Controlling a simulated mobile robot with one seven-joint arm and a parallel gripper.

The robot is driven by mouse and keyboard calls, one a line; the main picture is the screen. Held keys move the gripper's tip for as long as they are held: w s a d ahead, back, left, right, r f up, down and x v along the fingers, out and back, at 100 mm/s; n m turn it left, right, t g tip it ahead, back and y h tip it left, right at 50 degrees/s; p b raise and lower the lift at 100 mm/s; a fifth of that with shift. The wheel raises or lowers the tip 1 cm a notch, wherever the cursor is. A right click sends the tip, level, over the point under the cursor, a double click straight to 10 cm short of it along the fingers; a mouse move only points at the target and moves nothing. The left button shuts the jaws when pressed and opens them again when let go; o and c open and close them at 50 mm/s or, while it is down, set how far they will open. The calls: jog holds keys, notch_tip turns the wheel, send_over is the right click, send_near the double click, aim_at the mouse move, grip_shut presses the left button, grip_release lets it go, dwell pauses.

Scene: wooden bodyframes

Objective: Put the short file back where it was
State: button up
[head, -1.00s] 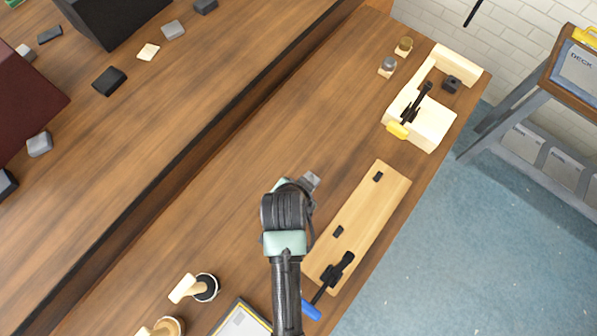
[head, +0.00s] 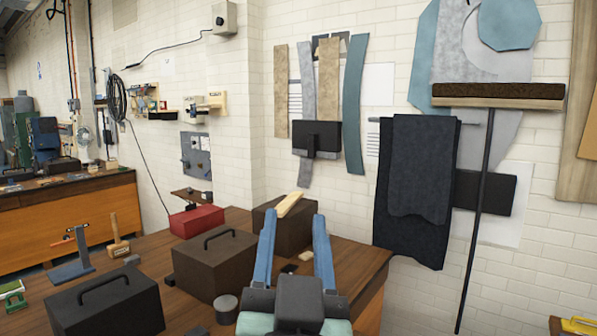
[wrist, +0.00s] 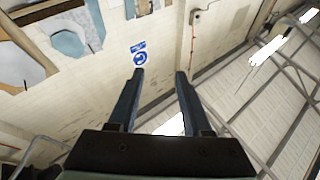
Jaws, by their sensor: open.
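My gripper (head: 294,220) is in the lower middle of the head view, raised with its two blue fingers apart and nothing between them. The wrist view also shows my gripper (wrist: 160,76) open and empty, with the wall and roof beyond it. I cannot make out a short file for certain in either view. A pale wooden piece (head: 290,205) shows just beyond the fingertips, over a dark brown box (head: 268,226); I cannot tell what it is or whether it rests there.
A brown handled box (head: 214,265), a black handled box (head: 107,303), a red box (head: 197,221) and a grey cylinder (head: 226,308) stand on the wooden bench (head: 150,252). Dark cloths (head: 412,185) and strips hang on the white brick wall. Another bench is at far left.

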jog(key=s+r+n+t, duration=0.1)
jog(key=s+r+t, duration=0.1)
jog(key=s+r, duration=0.3)
jog(key=s+r+t, duration=0.3)
jog(key=s+r, duration=0.2)
jog(key=r, duration=0.4)
jog(key=shift+d+r+n, duration=0.2)
jog(key=shift+r+n, duration=0.1)
jog(key=shift+n, duration=0.1)
notch_tip(320, 180, down, 3)
jog(key=b, duration=0.2)
jog(key=shift+r+b, duration=0.1)
jog(key=shift+b, duration=0.2)
jog(key=shift+s, duration=0.1)
